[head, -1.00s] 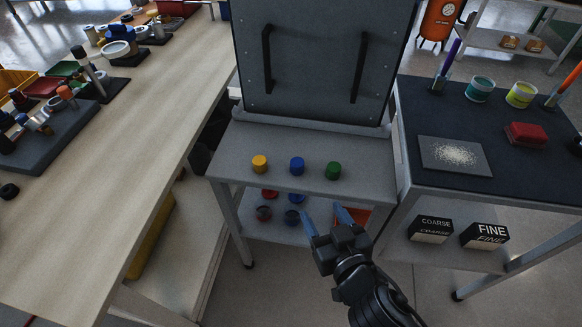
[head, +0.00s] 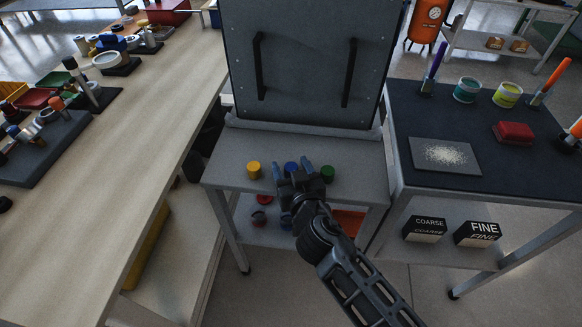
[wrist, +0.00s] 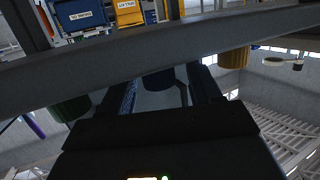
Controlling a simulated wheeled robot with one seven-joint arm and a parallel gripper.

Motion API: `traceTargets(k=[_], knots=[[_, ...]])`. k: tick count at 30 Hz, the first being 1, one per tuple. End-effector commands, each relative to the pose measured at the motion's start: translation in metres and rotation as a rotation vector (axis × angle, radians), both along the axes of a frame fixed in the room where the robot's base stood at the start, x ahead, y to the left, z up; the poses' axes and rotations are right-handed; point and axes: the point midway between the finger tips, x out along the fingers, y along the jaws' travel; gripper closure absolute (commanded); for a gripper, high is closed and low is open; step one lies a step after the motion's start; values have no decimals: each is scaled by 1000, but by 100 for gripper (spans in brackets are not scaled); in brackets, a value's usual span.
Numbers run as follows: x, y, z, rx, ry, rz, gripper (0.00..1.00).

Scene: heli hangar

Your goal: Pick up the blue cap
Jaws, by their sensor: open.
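The blue cap (head: 291,166) stands on the grey shelf (head: 225,172) between a yellow cap (head: 254,170) and a green cap (head: 327,173). My gripper (head: 292,172) is open, with its blue fingers pointing toward the blue cap and one finger to each side in the picture. The gripper hides the cap's lower part in the head view. In the wrist view the blue cap (wrist: 158,80) looks dark and lies between the fingers. The green cap (wrist: 70,108) is to the left there and the yellow cap (wrist: 234,58) to the right. I cannot tell whether a finger touches the cap.
A grey panel with two black handles (head: 305,60) rises behind the shelf. A lower shelf holds red and blue items (head: 264,199). A dark-topped table (head: 420,110) stands at the right, a long wooden bench (head: 130,150) at the left. The green cap is close to my right finger.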

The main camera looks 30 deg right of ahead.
Motion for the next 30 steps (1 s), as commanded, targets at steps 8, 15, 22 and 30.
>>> traceTargets(k=[8, 15, 22, 30], knots=[[5, -2, -2, 0, 1, -1, 37], [5, -2, -2, 0, 1, -1, 57], [5, -2, -1, 0, 1, -1, 79], [5, -1, -1, 0, 1, 0, 90]])
